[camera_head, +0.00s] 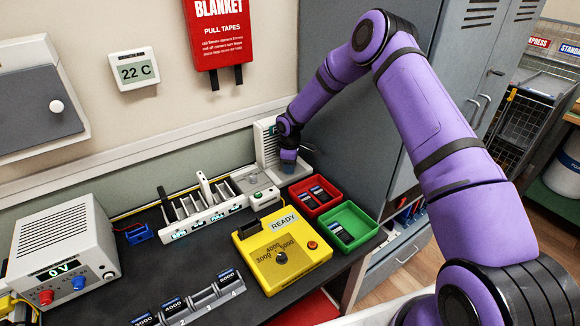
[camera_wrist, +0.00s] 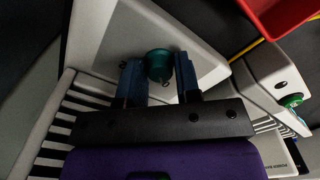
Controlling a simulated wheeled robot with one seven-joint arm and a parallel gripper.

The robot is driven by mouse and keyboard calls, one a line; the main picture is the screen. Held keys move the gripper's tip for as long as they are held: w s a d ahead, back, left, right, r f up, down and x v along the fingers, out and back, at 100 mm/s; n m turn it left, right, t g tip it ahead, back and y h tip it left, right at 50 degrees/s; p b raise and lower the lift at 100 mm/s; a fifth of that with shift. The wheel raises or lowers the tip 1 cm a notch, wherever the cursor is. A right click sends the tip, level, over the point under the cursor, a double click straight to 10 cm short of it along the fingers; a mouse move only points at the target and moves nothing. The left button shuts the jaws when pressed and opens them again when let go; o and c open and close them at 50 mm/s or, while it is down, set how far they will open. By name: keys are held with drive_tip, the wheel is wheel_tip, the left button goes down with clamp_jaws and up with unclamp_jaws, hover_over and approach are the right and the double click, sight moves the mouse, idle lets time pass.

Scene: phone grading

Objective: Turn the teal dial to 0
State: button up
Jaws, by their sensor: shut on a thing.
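The teal dial (camera_wrist: 158,66) sits on the pale sloped face of a white vented unit (camera_wrist: 188,30). My gripper (camera_wrist: 160,80) has one finger on either side of the dial and is shut on it. The dial's marks and its pointer cannot be read in the wrist view. In the head view my gripper (camera_head: 288,163) points down at the white vented unit (camera_head: 265,140) against the wall, and the dial is hidden behind it.
A yellow tester (camera_head: 254,278), a white rack (camera_head: 190,225) and a small box with a green button (camera_head: 264,200) share the dark bench. A grey cabinet (camera_head: 345,125) stands right.

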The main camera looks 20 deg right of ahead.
drive_tip(key=o, duration=0.9)
wheel_tip(320, 180, up, 11)
drive_tip(key=shift+f, duration=0.1)
idle(0.4)
drive_tip(key=s+d+r+m+t+h, duration=0.1)
drive_tip(key=s+r+m, duration=0.1)
drive_tip(key=s+r, duration=0.6)
drive_tip(key=s+d+r+m+t, duration=0.15)
drive_tip(key=s+r, duration=0.25)
drive_tip(key=r, duration=0.7)
drive_tip(key=s+d+r+m+h, duration=0.1)
drive_tip(key=s+r+m, duration=0.1)
drive_tip(key=s+r, duration=0.6)
drive_tip(key=s+d+r+m+t, duration=0.1)
drive_tip(key=s+r+m, duration=0.1)
drive_tip(key=s, duration=0.7)
drive_tip(key=s+d+r+m+y, duration=0.1)
drive_tip(key=s+r+m, duration=0.2)
drive_tip(key=s, duration=0.7)
drive_tip(key=s+d+r+m+t+y, duration=0.1)
drive_tip(key=s+r+m, duration=0.1)
drive_tip(key=s, duration=0.7)
drive_tip(key=shift+s+d+r+t, duration=0.2)
drive_tip(key=shift+s+r+t, duration=0.15)
drive_tip(key=shift+r, duration=0.2)
